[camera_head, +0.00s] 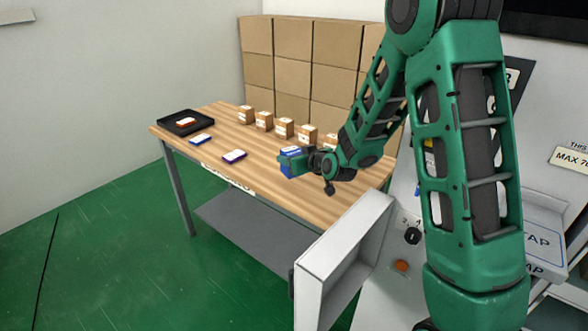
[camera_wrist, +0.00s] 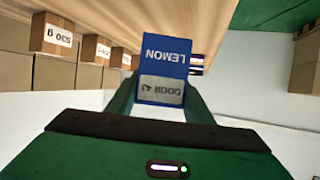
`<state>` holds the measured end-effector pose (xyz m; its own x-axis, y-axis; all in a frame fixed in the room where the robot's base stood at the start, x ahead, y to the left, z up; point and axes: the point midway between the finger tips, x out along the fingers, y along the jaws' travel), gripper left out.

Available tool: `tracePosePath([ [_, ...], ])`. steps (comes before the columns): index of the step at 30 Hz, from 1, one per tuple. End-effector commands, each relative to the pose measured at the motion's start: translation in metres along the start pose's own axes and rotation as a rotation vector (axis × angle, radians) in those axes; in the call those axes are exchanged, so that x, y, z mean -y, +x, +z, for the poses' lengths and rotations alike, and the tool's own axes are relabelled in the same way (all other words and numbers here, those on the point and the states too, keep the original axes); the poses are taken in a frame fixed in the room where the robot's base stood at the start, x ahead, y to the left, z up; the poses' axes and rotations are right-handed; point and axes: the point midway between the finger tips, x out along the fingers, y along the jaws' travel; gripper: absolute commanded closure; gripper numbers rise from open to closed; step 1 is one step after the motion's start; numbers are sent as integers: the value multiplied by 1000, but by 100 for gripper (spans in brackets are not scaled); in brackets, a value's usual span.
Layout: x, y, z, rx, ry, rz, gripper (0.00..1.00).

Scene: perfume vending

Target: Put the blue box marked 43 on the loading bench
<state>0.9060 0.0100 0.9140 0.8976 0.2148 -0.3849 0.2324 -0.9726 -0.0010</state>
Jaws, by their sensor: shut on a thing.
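A blue box (camera_wrist: 166,62) fills the middle of the wrist view. My gripper (camera_head: 291,163) is shut on this box, a finger on either side. In the head view only part of the blue box (camera_head: 290,150) shows behind the gripper. Both are over the front right part of the wooden loading bench (camera_head: 213,122). I cannot tell whether the box touches the bench top.
A black tray (camera_head: 172,117) with an orange-and-white box sits at the bench's far left. A blue box (camera_head: 201,139) and a purple box (camera_head: 234,156) lie flat on the bench. Several brown cartons (camera_head: 284,128) stand along the back. A grey-white open flap (camera_head: 345,262) stands in front.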

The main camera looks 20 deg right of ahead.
Motion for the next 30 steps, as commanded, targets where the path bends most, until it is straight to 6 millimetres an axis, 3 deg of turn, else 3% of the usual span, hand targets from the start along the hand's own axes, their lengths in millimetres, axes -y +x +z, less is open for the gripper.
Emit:
tracePosePath([
  [5, -16, 7, 7, -2, 0, 0, 79],
  [18, -17, 23, 44, -1, -1, 0, 79],
  [28, -16, 24, 46, -1, -1, -1, 79],
  [29, -16, 24, 46, -1, -1, -1, 51],
  [30, -16, 24, 46, -1, -1, -1, 41],
])
